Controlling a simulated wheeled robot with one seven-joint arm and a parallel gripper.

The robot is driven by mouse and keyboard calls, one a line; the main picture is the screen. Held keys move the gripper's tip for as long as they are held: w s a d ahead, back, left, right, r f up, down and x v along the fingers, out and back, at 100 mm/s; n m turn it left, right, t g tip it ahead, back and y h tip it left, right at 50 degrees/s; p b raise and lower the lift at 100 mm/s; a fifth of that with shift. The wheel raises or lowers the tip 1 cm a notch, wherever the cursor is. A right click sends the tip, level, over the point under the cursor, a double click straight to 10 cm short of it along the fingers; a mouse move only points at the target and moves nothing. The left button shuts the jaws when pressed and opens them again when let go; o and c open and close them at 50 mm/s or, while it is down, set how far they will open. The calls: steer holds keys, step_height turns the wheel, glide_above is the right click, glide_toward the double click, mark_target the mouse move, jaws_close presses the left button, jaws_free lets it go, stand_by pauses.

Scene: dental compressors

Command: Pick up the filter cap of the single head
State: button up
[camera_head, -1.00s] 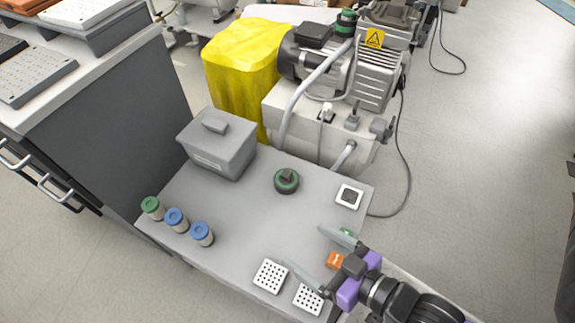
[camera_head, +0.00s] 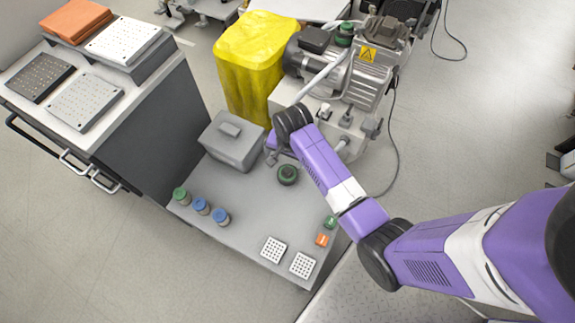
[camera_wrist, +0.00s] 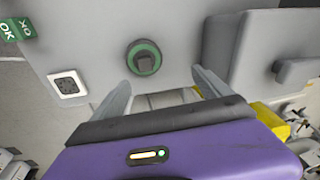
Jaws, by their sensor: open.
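A round dark cap with a green ring and a raised square grip (camera_head: 288,174) lies on the grey table (camera_head: 245,215), and it also shows in the wrist view (camera_wrist: 143,57). A similar green-and-black cap (camera_head: 345,35) sits on top of the compressor. My gripper (camera_wrist: 162,88) is open and empty. Its fingers are spread in the wrist view, with the table cap beyond their tips, a little left of the middle. In the head view my gripper is partly hidden by my wrist, near the grey box.
A grey lidded box (camera_head: 232,142) stands close to my gripper. The compressor (camera_head: 335,75) and yellow bin (camera_head: 250,60) stand behind the table. Several small jars (camera_head: 201,206), white perforated blocks (camera_head: 273,250) and an orange block (camera_head: 322,240) line the front. The table's middle is clear.

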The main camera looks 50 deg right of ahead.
mark_target(287, 170)
steer(key=shift+s+r+m+g+y, duration=0.3)
steer(key=shift+s+r+m+g, duration=0.3)
steer(key=shift+g, duration=0.2)
steer(key=shift+s+f, duration=0.25)
steer(key=f+b, duration=0.1)
steer(key=f, duration=0.6)
steer(key=shift+a+f, duration=0.2)
steer(key=c, duration=1.4)
